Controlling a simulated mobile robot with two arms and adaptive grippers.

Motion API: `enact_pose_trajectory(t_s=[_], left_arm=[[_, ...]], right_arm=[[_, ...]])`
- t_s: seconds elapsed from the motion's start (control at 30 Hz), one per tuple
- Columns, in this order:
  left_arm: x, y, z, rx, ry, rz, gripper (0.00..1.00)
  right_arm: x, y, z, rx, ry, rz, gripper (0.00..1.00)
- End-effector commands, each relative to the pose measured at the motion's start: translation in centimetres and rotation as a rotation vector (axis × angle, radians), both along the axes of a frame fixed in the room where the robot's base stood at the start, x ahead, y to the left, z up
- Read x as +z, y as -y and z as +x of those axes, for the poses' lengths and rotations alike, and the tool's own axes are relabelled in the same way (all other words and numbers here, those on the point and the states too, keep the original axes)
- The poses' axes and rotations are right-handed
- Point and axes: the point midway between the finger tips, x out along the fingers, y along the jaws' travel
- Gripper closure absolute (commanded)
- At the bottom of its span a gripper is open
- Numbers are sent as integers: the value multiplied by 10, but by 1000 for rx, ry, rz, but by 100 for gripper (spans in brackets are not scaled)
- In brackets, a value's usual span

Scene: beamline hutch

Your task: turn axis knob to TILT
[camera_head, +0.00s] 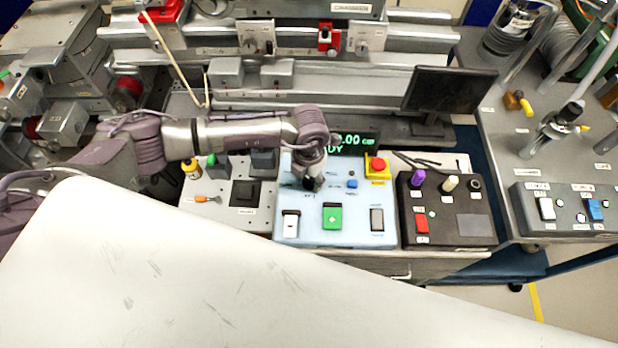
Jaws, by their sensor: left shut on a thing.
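My left gripper (312,184) points down over the upper left part of the light blue control panel (331,234). It is shut on a small dark knob, which the fingers mostly hide. The knob's pointer and the labels around it are too small or covered to read, so I cannot tell its setting. A green display (357,141) behind the arm is partly covered; digits and the letters "DY" show. My right gripper is not in view.
The blue panel also bears a red stop button (377,164), a blue button (352,184), a green rocker (332,217) and other switches. A dark panel (445,231) with a purple knob (417,178) stands to its right. A black monitor (456,90) stands behind.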

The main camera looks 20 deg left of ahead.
Motion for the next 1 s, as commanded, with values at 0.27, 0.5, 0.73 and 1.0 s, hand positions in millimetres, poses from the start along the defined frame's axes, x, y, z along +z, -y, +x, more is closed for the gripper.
enact_pose_trajectory(t_s=[0.27,0.5,0.73,1.0], left_arm=[[-5,-2,2,-218,4,0,87],[-5,-2,3,-446,5,0,87],[-6,-3,4,-666,6,0,87],[-6,-3,5,-919,7,1,87]], right_arm=[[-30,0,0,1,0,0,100],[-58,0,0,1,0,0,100],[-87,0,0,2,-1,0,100],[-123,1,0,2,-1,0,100]])
